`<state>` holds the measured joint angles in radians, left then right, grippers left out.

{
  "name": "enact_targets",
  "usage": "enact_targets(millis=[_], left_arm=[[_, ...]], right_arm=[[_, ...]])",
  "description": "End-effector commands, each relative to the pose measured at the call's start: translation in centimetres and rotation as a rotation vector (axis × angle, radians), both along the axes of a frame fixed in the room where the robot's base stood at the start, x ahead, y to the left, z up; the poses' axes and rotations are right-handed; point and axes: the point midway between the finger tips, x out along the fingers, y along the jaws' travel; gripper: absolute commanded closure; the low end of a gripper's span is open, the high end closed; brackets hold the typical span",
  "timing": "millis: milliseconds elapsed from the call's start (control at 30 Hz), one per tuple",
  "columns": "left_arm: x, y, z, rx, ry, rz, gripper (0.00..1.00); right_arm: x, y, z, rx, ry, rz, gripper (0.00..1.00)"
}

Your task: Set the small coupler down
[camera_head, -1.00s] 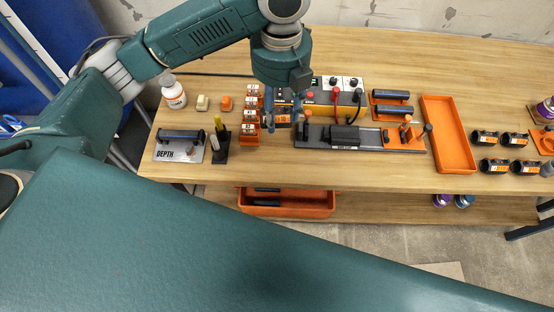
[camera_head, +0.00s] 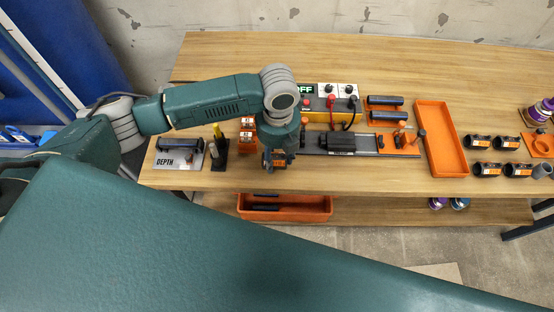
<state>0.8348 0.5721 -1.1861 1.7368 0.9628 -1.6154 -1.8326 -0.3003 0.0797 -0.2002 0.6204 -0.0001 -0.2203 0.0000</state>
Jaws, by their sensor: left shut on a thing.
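My left gripper (camera_head: 274,160) hangs below the wrist of my left arm, near the front edge of the workbench. It is shut on a small dark part with an orange mark, seemingly the small coupler (camera_head: 279,164). The part is mostly hidden by the fingers and wrist. I cannot tell whether it touches the bench top or is held just above it. My right gripper is not in view.
A black clamp fixture (camera_head: 341,143) stands right of the gripper, an orange labelled rack (camera_head: 247,134) behind left. The depth gauge plate (camera_head: 178,158) is further left. An empty orange tray (camera_head: 443,140) and several black couplers (camera_head: 487,169) are right. Bare wood (camera_head: 340,177) runs along the front.

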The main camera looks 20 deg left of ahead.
Motion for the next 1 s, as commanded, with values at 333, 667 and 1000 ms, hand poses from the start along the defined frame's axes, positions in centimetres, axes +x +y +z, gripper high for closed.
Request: enact_targets(millis=[333, 667, 1000], left_arm=[[0.0, 0.0, -3.0, 0.000, -0.001, 0.000, 0.84], [0.0, 0.0, -3.2, 0.001, 0.000, 0.000, 0.44], [0.0, 0.0, -3.0, 0.000, 0.000, 0.001, 0.39]], right_arm=[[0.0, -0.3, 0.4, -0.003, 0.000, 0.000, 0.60], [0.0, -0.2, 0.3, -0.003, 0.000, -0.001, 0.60], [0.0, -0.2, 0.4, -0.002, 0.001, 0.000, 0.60]])
